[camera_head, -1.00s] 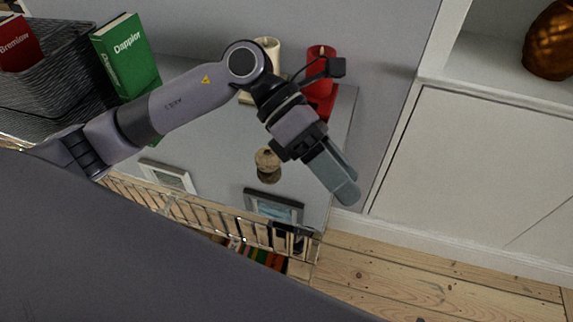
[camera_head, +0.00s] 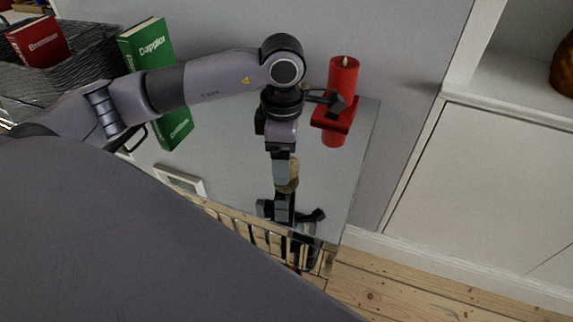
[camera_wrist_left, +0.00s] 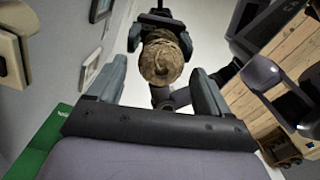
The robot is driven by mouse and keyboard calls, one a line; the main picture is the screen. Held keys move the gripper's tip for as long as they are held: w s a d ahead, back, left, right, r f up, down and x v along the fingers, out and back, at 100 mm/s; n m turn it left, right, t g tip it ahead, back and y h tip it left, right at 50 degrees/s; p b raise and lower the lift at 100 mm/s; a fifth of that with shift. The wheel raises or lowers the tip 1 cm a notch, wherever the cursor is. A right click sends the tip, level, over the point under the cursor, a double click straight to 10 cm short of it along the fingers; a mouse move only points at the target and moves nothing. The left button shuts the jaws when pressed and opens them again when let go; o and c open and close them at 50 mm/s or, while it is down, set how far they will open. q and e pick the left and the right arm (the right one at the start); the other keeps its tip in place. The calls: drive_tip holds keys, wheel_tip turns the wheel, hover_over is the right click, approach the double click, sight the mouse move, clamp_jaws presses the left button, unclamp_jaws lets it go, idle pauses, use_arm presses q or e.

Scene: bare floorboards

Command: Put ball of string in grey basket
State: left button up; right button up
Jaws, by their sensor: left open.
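The ball of string (camera_head: 293,172) is small and brown and sits on the glossy shelf top, partly hidden behind my left gripper (camera_head: 281,180). My left gripper points down at it. In the left wrist view the ball of string (camera_wrist_left: 162,58) shows between the two spread fingers (camera_wrist_left: 160,80), near their tips; I cannot tell whether they touch it. The grey basket (camera_head: 92,58) is woven and stands at the far left of the head view with a red book (camera_head: 40,42) in it. My right gripper is not in view.
A green book (camera_head: 150,55) leans beside the basket. A red candle (camera_head: 342,80) in a red holder stands right of my left arm. A small picture frame (camera_head: 181,180) lies near the front railing. The glossy top mirrors things, including my gripper.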

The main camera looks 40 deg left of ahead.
use_arm(q)
drive_tip(key=shift+f, duration=0.7)
drive_tip(key=c, duration=1.1)
drive_tip(key=shift+r, duration=0.1)
drive_tip(key=shift+c, duration=0.2)
